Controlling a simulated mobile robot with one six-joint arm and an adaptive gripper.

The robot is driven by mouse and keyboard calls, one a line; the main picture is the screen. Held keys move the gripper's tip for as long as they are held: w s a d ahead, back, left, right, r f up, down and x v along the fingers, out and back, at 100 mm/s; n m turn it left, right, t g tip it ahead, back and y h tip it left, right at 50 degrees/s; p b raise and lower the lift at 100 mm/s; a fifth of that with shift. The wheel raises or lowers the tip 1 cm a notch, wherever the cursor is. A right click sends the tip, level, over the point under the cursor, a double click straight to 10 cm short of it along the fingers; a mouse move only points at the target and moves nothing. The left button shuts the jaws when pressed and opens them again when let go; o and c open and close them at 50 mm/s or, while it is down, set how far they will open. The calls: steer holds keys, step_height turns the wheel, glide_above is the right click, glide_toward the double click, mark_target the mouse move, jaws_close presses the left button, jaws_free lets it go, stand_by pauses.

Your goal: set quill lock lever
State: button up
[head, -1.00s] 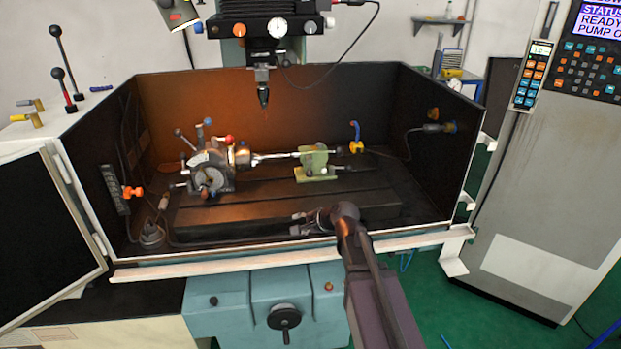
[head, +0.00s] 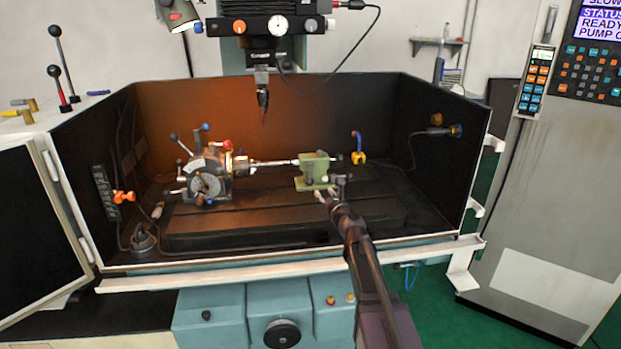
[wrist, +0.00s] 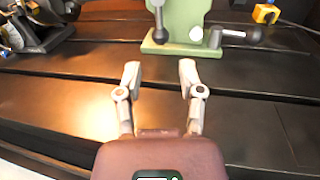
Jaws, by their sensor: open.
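The green tailstock (head: 314,172) stands on the dark slotted table, right of the indexing chuck. In the wrist view its lower body (wrist: 188,20) is at the top, cut off by the frame edge. A short grey lever with a dark ball knob (wrist: 160,35) hangs down its left front. A second lever with a dark knob (wrist: 252,36) points out to the right. I cannot tell which one is the quill lock lever. My gripper (wrist: 160,74) is open and empty, low in front of the tailstock and apart from both levers. It also shows in the head view (head: 327,193).
The indexing chuck (head: 207,180), with several ball-ended levers, stands at the left and a bar runs from it to the tailstock. A spindle tool (head: 263,104) hangs above. A blue and yellow nozzle (head: 358,150) is behind right. The table front (head: 260,225) is clear.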

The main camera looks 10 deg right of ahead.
mark_target(310, 175)
steer(key=shift+w, duration=0.1)
steer(key=w+a, duration=0.1)
steer(key=w, duration=0.3)
steer(key=w+a, duration=0.1)
steer(key=w, duration=0.8)
steer(key=shift+w+a, duration=0.2)
steer(key=shift+a, duration=0.2)
jaws_close()
